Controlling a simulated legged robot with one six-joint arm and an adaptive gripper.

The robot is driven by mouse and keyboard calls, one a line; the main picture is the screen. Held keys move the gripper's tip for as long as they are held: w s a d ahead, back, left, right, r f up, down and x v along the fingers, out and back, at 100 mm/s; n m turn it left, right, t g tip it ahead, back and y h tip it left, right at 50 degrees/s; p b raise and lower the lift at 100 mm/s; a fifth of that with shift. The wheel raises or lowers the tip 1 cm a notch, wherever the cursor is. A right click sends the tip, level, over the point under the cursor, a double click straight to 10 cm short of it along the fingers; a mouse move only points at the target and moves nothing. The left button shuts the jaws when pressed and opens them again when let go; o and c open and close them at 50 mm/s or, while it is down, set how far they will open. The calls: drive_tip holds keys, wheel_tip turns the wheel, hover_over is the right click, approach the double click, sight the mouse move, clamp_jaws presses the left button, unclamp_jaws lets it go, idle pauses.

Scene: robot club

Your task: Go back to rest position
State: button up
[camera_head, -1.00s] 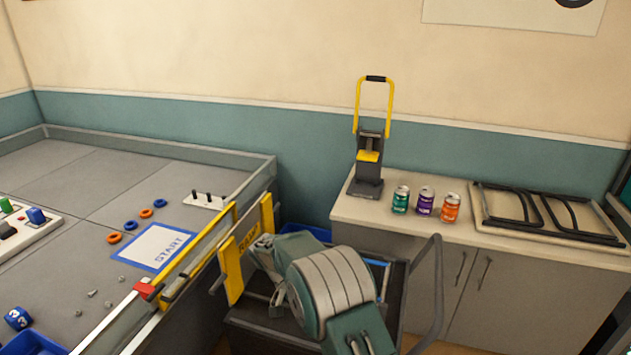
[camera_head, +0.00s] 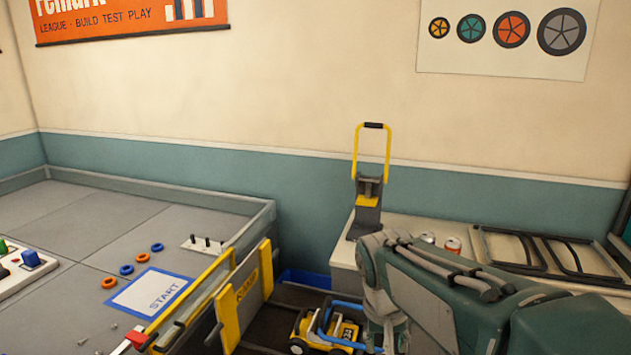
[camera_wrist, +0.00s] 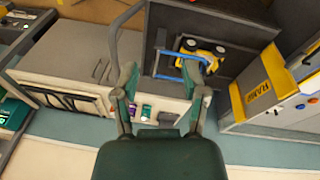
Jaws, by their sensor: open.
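My gripper (camera_wrist: 167,82) is open and empty in the wrist view, its two fingers apart. Beyond its right finger is a yellow toy vehicle (camera_wrist: 201,47) with a blue bar (camera_wrist: 170,76). The vehicle (camera_head: 318,330) also shows in the head view, low in the middle on a dark surface. My arm crosses the lower right of the head view, close beside the vehicle, and its fingertips cannot be made out there.
A black press with a yellow handle (camera_head: 372,140) stands on the cabinet (camera_head: 342,250). Can tops (camera_head: 453,244) show behind my arm. A black frame (camera_head: 515,250) lies at right. The grey walled field (camera_head: 90,215) and yellow ramp panel (camera_head: 230,305) are at left.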

drive_tip(key=s+d+t, duration=0.2)
drive_tip(key=s, duration=0.5)
drive_tip(key=s+d+r+n+t+y, duration=0.1)
drive_tip(key=s+t, duration=0.1)
drive_tip(key=s, duration=0.5)
drive_tip(key=shift+d, duration=0.35)
drive_tip(key=shift+a+r, duration=0.1)
